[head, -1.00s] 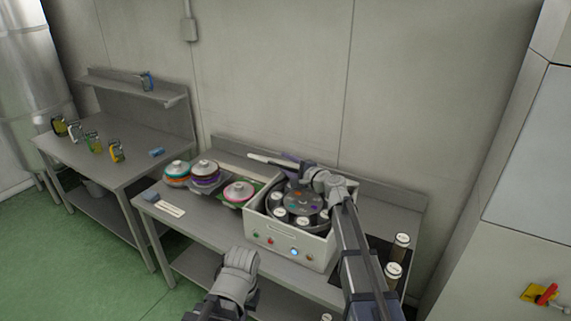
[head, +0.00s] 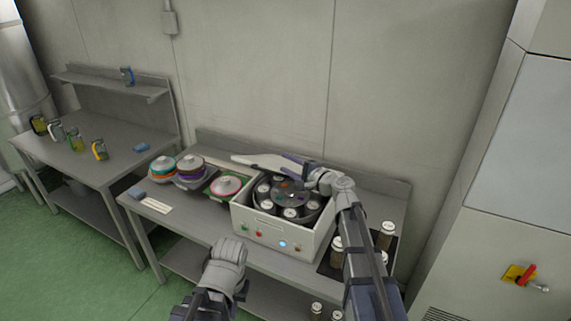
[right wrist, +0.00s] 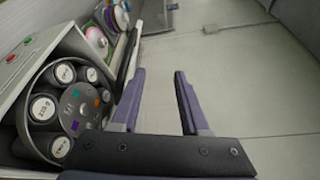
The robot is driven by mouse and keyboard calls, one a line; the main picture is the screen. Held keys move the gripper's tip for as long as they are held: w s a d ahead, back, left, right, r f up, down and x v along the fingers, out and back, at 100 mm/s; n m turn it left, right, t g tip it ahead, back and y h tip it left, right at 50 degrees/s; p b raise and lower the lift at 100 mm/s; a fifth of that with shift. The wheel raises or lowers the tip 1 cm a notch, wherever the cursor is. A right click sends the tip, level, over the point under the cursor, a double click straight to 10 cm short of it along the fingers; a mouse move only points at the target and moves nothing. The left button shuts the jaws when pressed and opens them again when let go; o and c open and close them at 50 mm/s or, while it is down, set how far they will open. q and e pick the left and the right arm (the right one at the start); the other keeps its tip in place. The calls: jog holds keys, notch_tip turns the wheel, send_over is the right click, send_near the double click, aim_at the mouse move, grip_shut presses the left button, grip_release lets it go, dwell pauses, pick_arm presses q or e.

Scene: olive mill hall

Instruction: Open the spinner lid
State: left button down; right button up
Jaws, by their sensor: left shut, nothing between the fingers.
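The spinner (head: 262,232) is a white box on the bench with a dark round rotor (head: 291,194) holding several white-capped jars. Its rotor is uncovered, and it also shows in the right wrist view (right wrist: 74,108). The lid (head: 262,160) stands raised at the back of the box, seen nearly edge-on. My right gripper (head: 301,166) is over the back of the spinner, close to the lid. In the right wrist view its fingers (right wrist: 160,73) are apart with nothing between them; whether one touches the lid I cannot tell. My left gripper (head: 227,252) is shut and empty, in front of the bench.
Stacks of coloured discs (head: 189,172) stand left of the spinner. Several jars (head: 387,235) stand on a dark mat to its right, partly behind my right arm. A second table (head: 90,165) with mugs is at the left. A wall rises close behind the bench.

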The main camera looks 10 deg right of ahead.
jog(key=p+v, duration=0.1)
jog(key=v, duration=0.7)
dwell(0.6)
jog(key=shift+s, duration=0.1)
